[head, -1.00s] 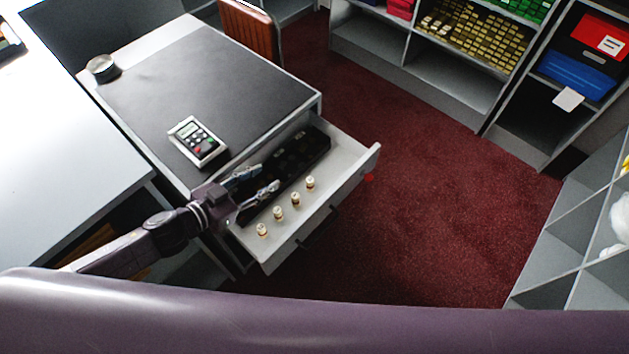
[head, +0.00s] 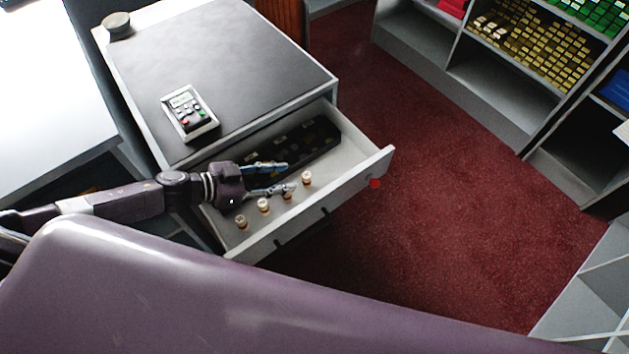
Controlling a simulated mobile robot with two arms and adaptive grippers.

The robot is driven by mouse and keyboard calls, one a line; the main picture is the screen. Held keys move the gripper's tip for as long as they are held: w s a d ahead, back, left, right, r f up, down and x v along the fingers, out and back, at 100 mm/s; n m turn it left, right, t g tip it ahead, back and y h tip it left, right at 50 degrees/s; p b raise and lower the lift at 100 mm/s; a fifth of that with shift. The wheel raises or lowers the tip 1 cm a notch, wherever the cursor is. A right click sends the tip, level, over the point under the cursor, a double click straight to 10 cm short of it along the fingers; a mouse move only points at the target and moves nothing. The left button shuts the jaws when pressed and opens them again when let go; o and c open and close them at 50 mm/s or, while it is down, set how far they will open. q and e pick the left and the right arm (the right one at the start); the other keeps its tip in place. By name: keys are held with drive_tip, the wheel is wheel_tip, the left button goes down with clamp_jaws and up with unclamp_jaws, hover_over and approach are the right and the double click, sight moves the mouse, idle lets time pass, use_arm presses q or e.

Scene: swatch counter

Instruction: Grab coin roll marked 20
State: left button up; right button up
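Several small cream coin rolls with brownish bands stand upright in a row in the open drawer (head: 350,170). The rolls are the far right one (head: 306,179), one beside my lower finger (head: 287,196), one further left (head: 264,206) and the nearest left one (head: 241,222). Their markings are too small to read, so I cannot tell which is marked 20. My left gripper (head: 288,176) is open over the drawer, its fingers pointing right toward the far right roll. Nothing shows between the fingers. I cannot tell its height above the drawer floor. My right gripper is not in view.
A dark compartmented tray (head: 320,140) lies along the drawer's back, partly behind my gripper. A keypad device (head: 189,113) and a round grey object (head: 117,23) sit on the cabinet top. Red carpet (head: 440,190) is clear right of the drawer; shelves (head: 480,100) stand beyond.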

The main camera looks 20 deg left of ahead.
sight(307, 174)
use_arm(q)
drive_tip(key=shift+w+d+f, duration=0.25)
drive_tip(key=shift+w+d, duration=0.2)
drive_tip(key=shift+d, duration=0.05)
drive_tip(key=shift+s+p+x, duration=0.2)
drive_tip(key=shift+p+x, duration=0.15)
drive_tip(key=shift+x, duration=2.7)
drive_tip(key=shift+d, duration=0.2)
drive_tip(key=shift+c, duration=0.6)
clamp_jaws()
